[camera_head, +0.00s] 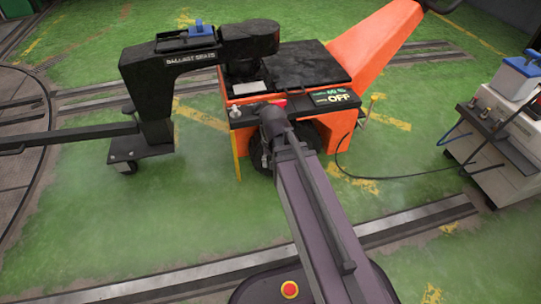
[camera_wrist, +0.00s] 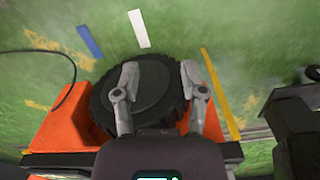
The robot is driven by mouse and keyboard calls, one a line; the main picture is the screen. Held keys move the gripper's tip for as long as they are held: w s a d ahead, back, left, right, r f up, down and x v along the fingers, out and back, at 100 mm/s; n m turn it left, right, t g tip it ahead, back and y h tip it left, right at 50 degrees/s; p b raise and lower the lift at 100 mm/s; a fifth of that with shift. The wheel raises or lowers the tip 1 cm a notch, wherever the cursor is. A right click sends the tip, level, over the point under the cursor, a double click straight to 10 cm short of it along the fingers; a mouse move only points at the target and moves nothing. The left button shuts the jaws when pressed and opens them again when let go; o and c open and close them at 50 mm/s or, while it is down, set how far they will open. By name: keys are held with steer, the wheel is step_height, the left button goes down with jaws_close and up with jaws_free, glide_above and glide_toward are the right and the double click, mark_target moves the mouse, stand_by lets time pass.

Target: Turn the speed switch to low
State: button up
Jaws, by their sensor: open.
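The orange machine (camera_head: 370,45) carries a black front panel with a display (camera_head: 338,98) reading "OFF". A small silver knob or lever (camera_head: 235,110) sits at the panel's left end, and a bit of red (camera_head: 281,103) shows behind my arm. I cannot tell which control is the speed switch. In the wrist view my gripper (camera_wrist: 159,73) is open and empty, its two fingers apart over the machine's black wheel (camera_wrist: 138,95). The panel edge (camera_wrist: 60,159) lies along the bottom there. In the head view my arm's end hides the gripper and the panel's middle.
A black arm marked "BALLAST BRACE" (camera_head: 190,62) stands left on a wheeled foot. A black cable (camera_head: 400,176) runs to a grey cabinet (camera_head: 505,150) at right. Rails (camera_head: 420,217) cross the green floor. A yellow post (camera_head: 237,158) stands by the wheel.

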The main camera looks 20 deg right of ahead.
steer(key=shift+s+f+n+b, duration=1)
steer(key=shift+s+f, duration=0.25)
steer(key=shift+s, duration=0.2)
steer(key=shift+r, duration=0.1)
step_height(320, 180, up, 22)
steer(key=m+p, duration=0.8)
steer(key=p, duration=1.4)
glide_above(257, 105)
steer(key=shift+w+m, duration=0.2)
steer(key=shift+m, duration=0.1)
steer(key=shift+f, duration=0.25)
step_height(257, 105, down, 13)
steer(key=b, duration=1.3)
steer(key=shift+f+b, duration=0.2)
steer(key=shift+b, duration=0.1)
steer(key=shift+c, duration=0.2)
